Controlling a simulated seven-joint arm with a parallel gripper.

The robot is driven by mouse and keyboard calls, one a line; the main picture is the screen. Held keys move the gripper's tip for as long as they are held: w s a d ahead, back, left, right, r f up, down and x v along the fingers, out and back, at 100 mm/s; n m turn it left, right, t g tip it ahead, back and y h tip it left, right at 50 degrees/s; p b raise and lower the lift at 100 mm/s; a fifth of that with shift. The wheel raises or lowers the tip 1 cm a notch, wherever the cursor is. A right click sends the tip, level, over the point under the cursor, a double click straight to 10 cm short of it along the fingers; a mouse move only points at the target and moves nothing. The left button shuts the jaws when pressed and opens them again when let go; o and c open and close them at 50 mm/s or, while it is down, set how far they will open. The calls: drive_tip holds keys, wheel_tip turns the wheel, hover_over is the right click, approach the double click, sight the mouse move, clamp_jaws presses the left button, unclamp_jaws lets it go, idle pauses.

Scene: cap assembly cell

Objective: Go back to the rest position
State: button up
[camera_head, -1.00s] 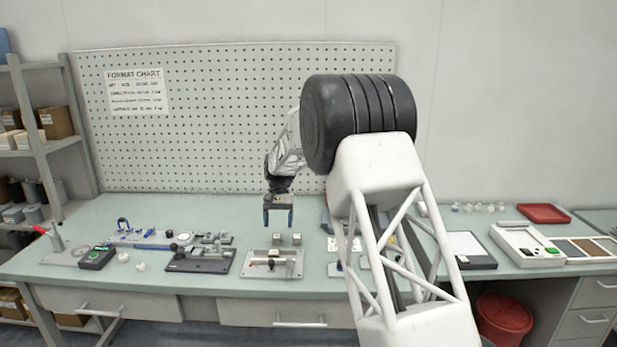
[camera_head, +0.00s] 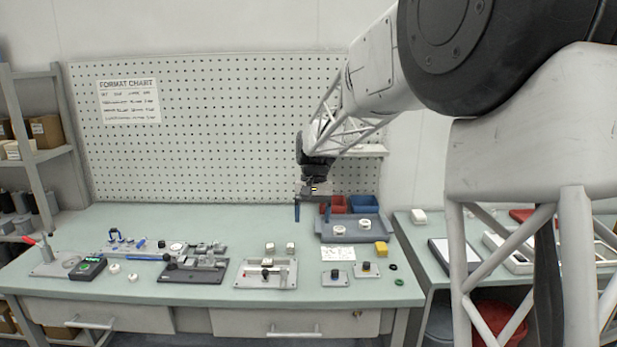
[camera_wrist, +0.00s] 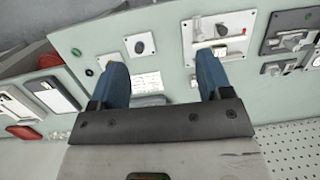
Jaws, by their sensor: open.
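My gripper (camera_head: 312,210) hangs in front of the pegboard, above the back of the bench, with its fingers pointing down. In the wrist view my gripper (camera_wrist: 157,88) shows two blue fingers spread wide apart with nothing between them. It is open and empty. The bench top (camera_head: 130,293) lies below the fingers, and the gripper touches nothing that I can see. My arm reaches in from the right of the head view and hides part of the side bench.
A grey tray (camera_head: 330,236) with white rings stands right of the gripper, with red (camera_head: 333,204) and blue (camera_head: 363,205) bins behind. The pegboard (camera_head: 220,130) stands behind.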

drive_tip(key=s+d+r+t, duration=0.15)
drive_tip(key=s+d, duration=0.25)
drive_tip(key=s, duration=0.4)
drive_tip(key=s+d+r, duration=0.2)
drive_tip(key=s+d, duration=0.2)
drive_tip(key=s, duration=0.3)
drive_tip(key=s+d+r+t, duration=0.1)
drive_tip(key=s+d+r, duration=0.15)
drive_tip(key=s, duration=0.55)
drive_tip(key=s+d+f, duration=0.2)
drive_tip(key=s, duration=0.5)
drive_tip(key=s+d+f+t, duration=0.1)
drive_tip(key=s+d+f, duration=0.1)
drive_tip(key=s, duration=0.5)
drive_tip(key=s+d+f+t, duration=0.1)
drive_tip(key=s+d+f, duration=0.1)
drive_tip(key=s, duration=0.5)
drive_tip(key=shift+s+d+f+h, duration=0.3)
drive_tip(key=shift+s+d+f, duration=0.1)
drive_tip(key=shift+d, duration=0.05)
